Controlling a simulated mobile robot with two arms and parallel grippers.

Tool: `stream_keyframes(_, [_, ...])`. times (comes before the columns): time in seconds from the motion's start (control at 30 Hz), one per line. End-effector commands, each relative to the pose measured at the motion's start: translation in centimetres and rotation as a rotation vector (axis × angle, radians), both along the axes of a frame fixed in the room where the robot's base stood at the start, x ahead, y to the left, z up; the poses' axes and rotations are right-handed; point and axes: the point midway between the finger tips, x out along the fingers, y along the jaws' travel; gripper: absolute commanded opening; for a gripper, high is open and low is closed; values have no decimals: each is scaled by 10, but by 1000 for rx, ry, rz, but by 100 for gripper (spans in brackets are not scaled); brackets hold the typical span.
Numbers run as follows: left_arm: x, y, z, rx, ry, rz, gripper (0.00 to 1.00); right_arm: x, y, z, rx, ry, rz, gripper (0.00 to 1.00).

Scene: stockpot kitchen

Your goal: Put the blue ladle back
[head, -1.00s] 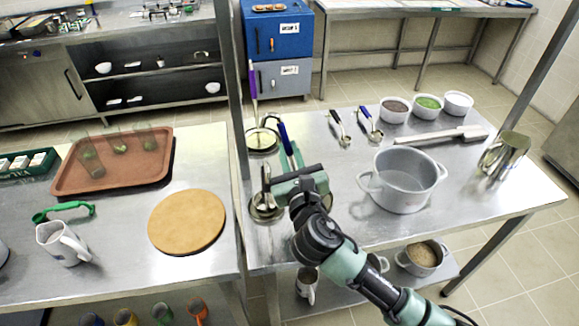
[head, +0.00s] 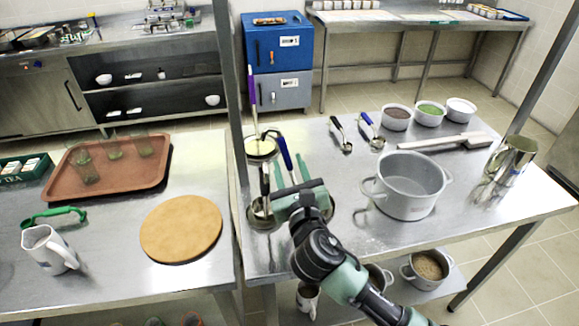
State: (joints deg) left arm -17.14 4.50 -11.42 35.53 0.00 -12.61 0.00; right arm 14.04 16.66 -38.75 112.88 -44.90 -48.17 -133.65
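The blue ladle (head: 285,152) stands nearly upright, leaning slightly, on the left part of the right-hand steel table. My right gripper (head: 290,172) is at its handle; its two teal fingers show apart, one on each side of the handle. The ladle's lower end is hidden behind the gripper. A ladle with a purple handle (head: 252,90) stands in a round metal holder (head: 261,150) behind. A dark-handled ladle (head: 265,182) stands in another round holder (head: 258,220) left of my gripper. A rounded metal piece shows partly at the gripper's right. My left gripper is out of view.
A grey pot (head: 408,190) stands right of my arm. Two small ladles (head: 341,134) lie behind it, near bowls (head: 396,118). A metal post (head: 232,130) rises left of the holders. The left table holds a brown tray (head: 75,190), round board (head: 181,230) and white jug (head: 48,250).

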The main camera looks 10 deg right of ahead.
Motion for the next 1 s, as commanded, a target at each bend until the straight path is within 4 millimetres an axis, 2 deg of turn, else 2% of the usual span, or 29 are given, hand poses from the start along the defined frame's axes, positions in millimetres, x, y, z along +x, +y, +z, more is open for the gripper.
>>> stream_keyframes(0.27, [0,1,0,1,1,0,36,0,0,3,1,0,0,37])
stream_keyframes(0.33, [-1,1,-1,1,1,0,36,-7,0,1,0,1,1,37])
stream_keyframes(0.47, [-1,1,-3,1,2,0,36,-29,-1,0,0,1,2,37])
stream_keyframes(0.8, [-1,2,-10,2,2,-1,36,-99,-3,1,1,1,2,37])
stream_keyframes(1.0, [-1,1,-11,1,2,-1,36,-118,-4,2,1,-1,0,37])
